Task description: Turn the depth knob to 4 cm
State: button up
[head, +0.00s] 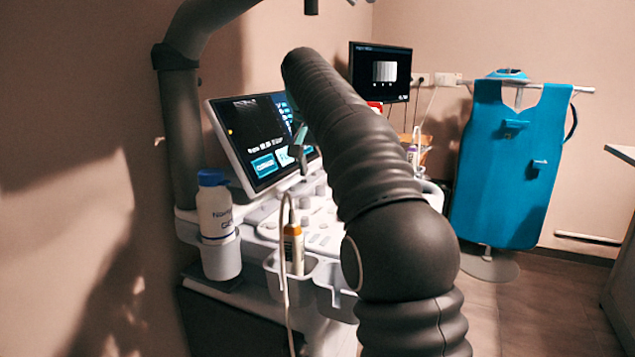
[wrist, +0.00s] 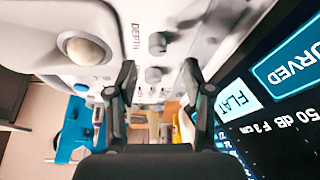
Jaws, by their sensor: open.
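The ultrasound console (head: 265,228) stands left of centre in the head view, with its control panel partly hidden behind my arm. In the wrist view, a dark round knob (wrist: 157,43) sits beside the printed word DEPTH. Nothing is held. In the head view my gripper (head: 301,155) shows small in front of the screen. The pointer setting of the DEPTH knob is too blurred to read.
The tilted touchscreen (head: 258,138) is close to my gripper; the wrist view shows its FLAT button (wrist: 240,97). A white trackball (wrist: 85,48) lies left of the knobs. A blue apron (head: 510,165) hangs behind.

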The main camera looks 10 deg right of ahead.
aim_at(321, 186)
jog(key=shift+x, duration=2.5)
jog(key=shift+d, duration=0.1)
grip_shut()
